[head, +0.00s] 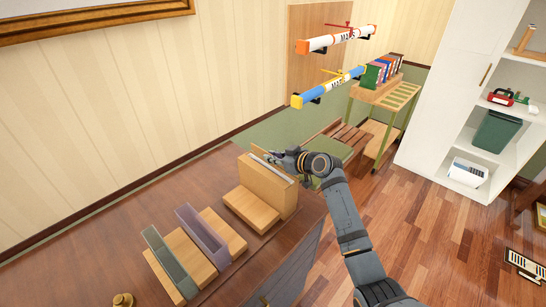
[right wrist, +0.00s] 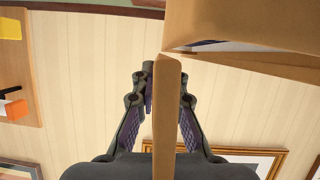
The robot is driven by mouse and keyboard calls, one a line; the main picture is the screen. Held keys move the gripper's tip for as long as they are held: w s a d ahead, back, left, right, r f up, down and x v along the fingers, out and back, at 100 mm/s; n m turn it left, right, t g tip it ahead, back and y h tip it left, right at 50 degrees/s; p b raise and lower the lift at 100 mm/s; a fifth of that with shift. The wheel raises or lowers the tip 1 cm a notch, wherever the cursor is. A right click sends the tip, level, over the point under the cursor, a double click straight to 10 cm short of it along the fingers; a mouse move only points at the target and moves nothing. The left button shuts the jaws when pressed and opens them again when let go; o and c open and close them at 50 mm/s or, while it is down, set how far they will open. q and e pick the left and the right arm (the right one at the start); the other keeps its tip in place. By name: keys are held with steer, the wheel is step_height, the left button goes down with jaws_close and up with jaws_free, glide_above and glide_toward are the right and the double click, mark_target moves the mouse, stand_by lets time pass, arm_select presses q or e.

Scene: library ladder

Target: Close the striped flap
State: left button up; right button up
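A light wooden box (head: 268,185) stands at the right end of the brown desk, with a pale strip along its top. In the right wrist view a plain wooden panel (right wrist: 168,110), seen nearly edge-on, runs between the two fingers of my right gripper (right wrist: 167,92). My left gripper is not in view.
A purple bin (head: 201,235) and a grey-green bin (head: 168,262) stand on wooden blocks on the desk (head: 100,215). A brass knob-like object (head: 123,299) is near the front. Behind the box are a shelf cart (head: 386,105) and wall-mounted tubes (head: 335,40). The desk's left part is clear.

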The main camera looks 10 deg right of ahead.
jaws_close()
steer(key=shift+f, duration=0.1)
steer(key=n+b, duration=0.1)
steer(key=b, duration=0.1)
steer(key=a+f+n+t+h+b, duration=0.1)
steer(key=b, duration=0.1)
steer(key=shift+s+n+h, duration=0.3)
steer(key=shift+n, duration=0.1)
steer(key=shift+s+r+n+t+h, duration=0.1)
steer(key=shift+r+n+t+h, duration=0.2)
steer(key=shift+r+n+t, duration=0.15)
steer(key=shift+f, duration=0.1)
steer(key=shift+o, duration=2.3)
jaws_free()
